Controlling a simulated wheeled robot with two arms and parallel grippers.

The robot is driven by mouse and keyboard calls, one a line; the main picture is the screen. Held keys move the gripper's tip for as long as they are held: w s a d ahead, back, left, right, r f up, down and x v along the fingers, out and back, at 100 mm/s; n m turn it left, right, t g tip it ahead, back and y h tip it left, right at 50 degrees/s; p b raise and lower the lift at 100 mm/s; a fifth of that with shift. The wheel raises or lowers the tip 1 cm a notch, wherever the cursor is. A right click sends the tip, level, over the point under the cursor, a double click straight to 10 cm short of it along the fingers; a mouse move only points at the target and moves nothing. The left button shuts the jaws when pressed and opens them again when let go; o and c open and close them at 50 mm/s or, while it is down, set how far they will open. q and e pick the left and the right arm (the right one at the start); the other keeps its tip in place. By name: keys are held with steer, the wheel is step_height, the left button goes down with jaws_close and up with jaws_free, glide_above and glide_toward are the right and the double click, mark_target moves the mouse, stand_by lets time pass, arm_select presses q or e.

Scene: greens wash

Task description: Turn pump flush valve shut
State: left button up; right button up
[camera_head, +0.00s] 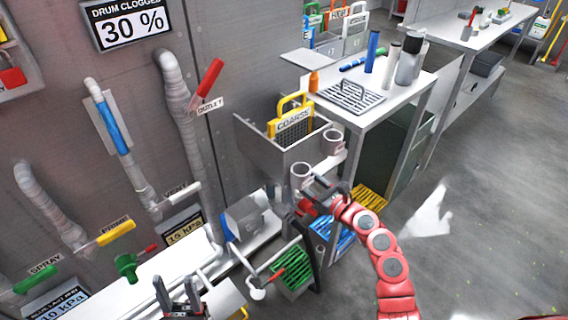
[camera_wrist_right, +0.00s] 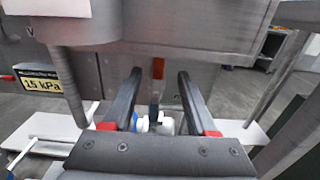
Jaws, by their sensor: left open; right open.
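No label reading pump flush is legible to me, so I cannot tell which handle is that valve. On the wall pipes are a green spray handle (camera_head: 35,280), a yellow handle (camera_head: 116,232), a white vent handle (camera_head: 182,194) and a red outlet handle (camera_head: 210,78). A small green valve (camera_head: 127,267) with a red tip sits low at the left. My left gripper (camera_head: 176,288) is open at the bottom edge, right of that green valve. My right gripper (camera_wrist_right: 158,75) is open; a small white fitting (camera_wrist_right: 155,124) shows behind its fingers.
A grey bin with a yellow coarse basket (camera_head: 295,121) stands beside a table (camera_head: 398,91) holding bottles and a rack. A green crate (camera_head: 292,270) and a blue crate (camera_head: 337,232) are low near my right arm. A sign reads drum clogged 30 %.

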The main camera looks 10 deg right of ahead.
steer(key=x, duration=0.8)
steer(key=shift+w+a, duration=0.2)
jaws_close()
steer(key=shift+f, duration=0.1)
stand_by(0.9)
